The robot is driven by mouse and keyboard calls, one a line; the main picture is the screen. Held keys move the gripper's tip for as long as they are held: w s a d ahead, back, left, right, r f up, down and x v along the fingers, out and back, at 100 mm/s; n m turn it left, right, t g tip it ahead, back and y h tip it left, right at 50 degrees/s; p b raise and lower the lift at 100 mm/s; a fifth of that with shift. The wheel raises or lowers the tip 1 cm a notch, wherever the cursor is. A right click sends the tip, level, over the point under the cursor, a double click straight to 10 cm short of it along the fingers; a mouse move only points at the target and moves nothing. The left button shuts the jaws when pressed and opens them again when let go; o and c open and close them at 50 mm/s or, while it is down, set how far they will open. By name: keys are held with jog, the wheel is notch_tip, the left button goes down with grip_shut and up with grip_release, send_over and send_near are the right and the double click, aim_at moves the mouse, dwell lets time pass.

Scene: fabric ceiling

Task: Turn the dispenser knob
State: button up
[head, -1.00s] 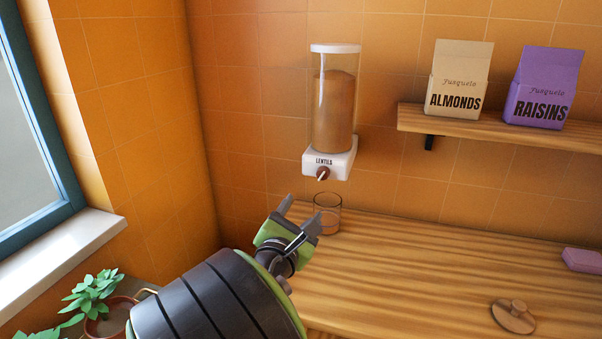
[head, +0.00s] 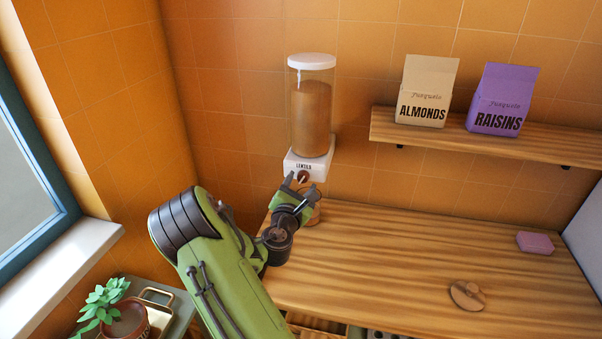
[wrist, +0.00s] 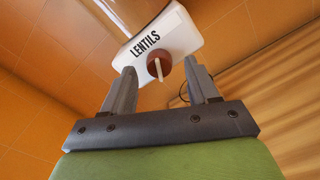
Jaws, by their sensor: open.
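The lentil dispenser (head: 312,105) hangs on the tiled wall, a clear cylinder with brown contents, a white lid and a white base labelled LENTILS. Its round brown knob (head: 303,176) with a pale pointer is on the front of the base. In the wrist view the knob (wrist: 159,64) shows between and just beyond my two fingertips, with its pale pointer near upright. My gripper (head: 299,186) is open, right in front of the knob; it also shows in the wrist view (wrist: 162,75). I see no clear contact. A glass (head: 314,214) below the dispenser is mostly hidden behind my gripper.
A wooden counter (head: 390,250) spreads to the right, with a round wooden lid (head: 467,295) and a pink block (head: 535,242). A shelf (head: 480,133) holds almonds (head: 427,90) and raisins (head: 502,98) packages. A potted plant (head: 120,315) and window (head: 30,150) are left.

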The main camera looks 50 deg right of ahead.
jog(key=shift+w+d, duration=0.35)
jog(key=shift+d, duration=0.3)
jog(key=shift+c, duration=0.3)
jog(key=c, duration=1)
jog(key=shift+o, duration=0.2)
jog(key=m+b, duration=0.3)
jog(key=m, duration=0.2)
jog(key=shift+m, duration=0.3)
jog(key=o, duration=1)
